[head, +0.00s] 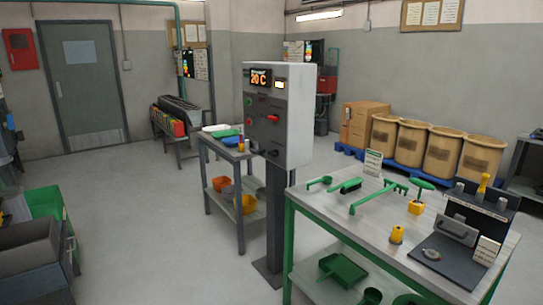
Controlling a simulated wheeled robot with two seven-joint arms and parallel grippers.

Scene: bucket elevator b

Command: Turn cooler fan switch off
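A grey control box (286,140) stands upright on a dark post (274,215) near the middle of the head view. Its front carries an orange display reading 20 C (260,79) and a small white display (280,85). Below are a green button (248,101), a red knob or button (272,119) at the right and small dark controls. The labels are too small to read, so I cannot tell which control is the cooler fan switch or how it is set. Neither of my grippers is in view.
A green-framed table (330,219) with green tools stands right of the post. A smaller grey table (228,149) stands behind and left. A green bin (45,203) is at the left edge. Barrels (429,146) stand on a blue pallet at the back.

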